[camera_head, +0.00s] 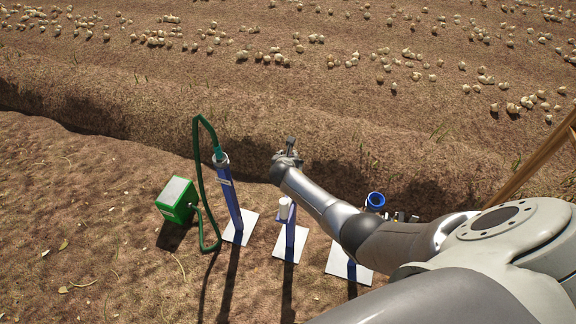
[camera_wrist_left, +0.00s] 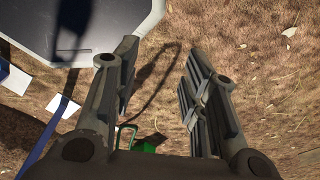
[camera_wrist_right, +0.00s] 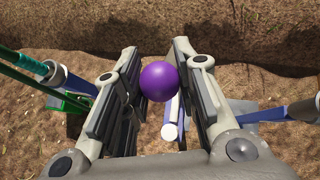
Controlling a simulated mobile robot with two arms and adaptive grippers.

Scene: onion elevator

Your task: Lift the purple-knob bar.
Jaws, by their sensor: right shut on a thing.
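The purple knob (camera_wrist_right: 158,82) is a smooth ball between the fingers of my right gripper (camera_wrist_right: 152,75) in the right wrist view. My right gripper is shut on it; the bar below it is largely hidden by the fingers. In the head view my right gripper (camera_head: 287,155) is above the posts, near the furrow edge, and the knob cannot be made out there. My left gripper (camera_wrist_left: 160,78) is open and empty in the left wrist view, above bare soil.
A blue post (camera_head: 232,195) with a green hose (camera_head: 198,170) stands left, beside a green box (camera_head: 177,198). A shorter post with a white cylinder (camera_head: 284,208) stands in the middle. A blue ring (camera_head: 376,199) shows right, partly behind my arm. Onions lie across the field behind.

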